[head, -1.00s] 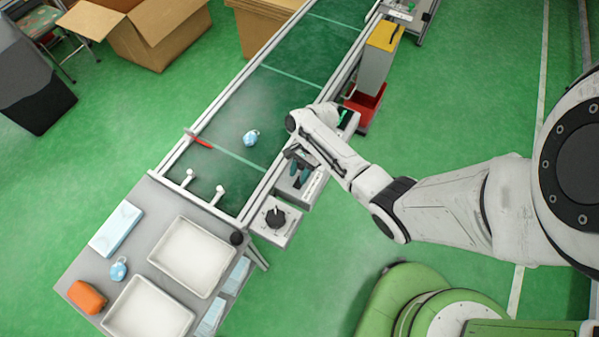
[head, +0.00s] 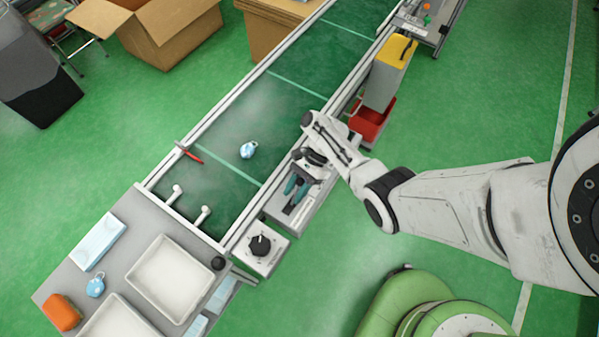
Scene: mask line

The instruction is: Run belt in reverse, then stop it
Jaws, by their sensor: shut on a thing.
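The green belt (head: 285,98) runs from the lower left to the upper right. A light blue mask-like piece (head: 248,150) lies on it. A control box with a black rotary knob (head: 260,245) stands beside the belt's near end; the knob's pointer is up. My gripper (head: 311,158) is low over the far end of a grey tool tray (head: 298,208), beside the belt's right rail. It is shut on a small dark thing, mostly hidden by the wrist. Teal-handled pliers (head: 297,187) lie in the tray, just below the gripper.
A grey table (head: 130,238) with white trays, masks and an orange pouch (head: 60,312) adjoins the belt's near end. A grey bin with a yellow top (head: 388,72) and a red bin (head: 371,122) stand right of the belt. Cardboard boxes (head: 150,30) lie beyond.

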